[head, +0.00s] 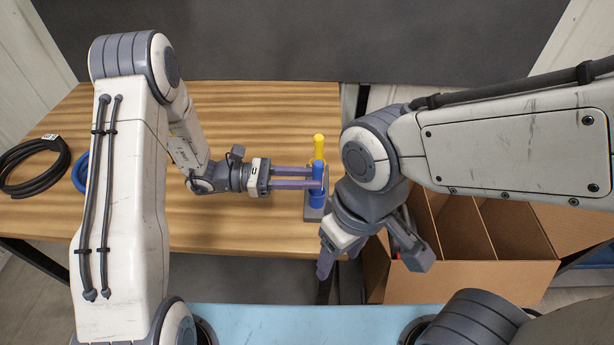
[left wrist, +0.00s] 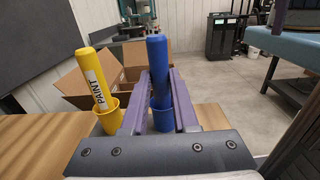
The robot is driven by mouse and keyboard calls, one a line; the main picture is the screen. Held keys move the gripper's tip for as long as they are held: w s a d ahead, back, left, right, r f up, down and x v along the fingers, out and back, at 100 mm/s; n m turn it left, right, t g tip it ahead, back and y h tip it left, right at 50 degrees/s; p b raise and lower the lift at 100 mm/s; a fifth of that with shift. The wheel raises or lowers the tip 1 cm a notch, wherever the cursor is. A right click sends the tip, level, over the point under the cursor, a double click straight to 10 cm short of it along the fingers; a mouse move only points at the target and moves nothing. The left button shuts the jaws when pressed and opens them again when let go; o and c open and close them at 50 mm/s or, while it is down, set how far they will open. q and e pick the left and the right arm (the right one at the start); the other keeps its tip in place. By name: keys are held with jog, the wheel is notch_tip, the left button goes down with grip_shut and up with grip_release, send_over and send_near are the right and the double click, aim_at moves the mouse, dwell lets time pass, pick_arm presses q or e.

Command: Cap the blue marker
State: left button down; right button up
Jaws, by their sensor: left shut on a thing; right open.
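The blue marker (head: 318,170) stands upright at the right edge of the wooden table, in a blue cup (head: 318,203) on a small grey base (head: 313,214). My left gripper (head: 321,178) is shut on the blue marker, with its purple fingers on either side of it. In the left wrist view the blue marker (left wrist: 157,60) rises between the fingers, and they partly hide the cup. I cannot make out a separate cap. My right gripper (head: 340,260) is open and empty, pointing down just off the table's edge, in front and to the right of the marker.
A yellow marker (left wrist: 93,78) labelled PAINT leans slightly in a yellow cup (left wrist: 109,116) close beside the blue one. An open cardboard box (head: 470,275) with dividers stands to the right. Cable coils (head: 38,186) lie at left. The middle of the wooden table (head: 240,225) is clear.

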pick_arm(q)
jog(key=shift+f, duration=0.3)
dwell(0.4)
jog(key=c, duration=0.6)
grip_release()
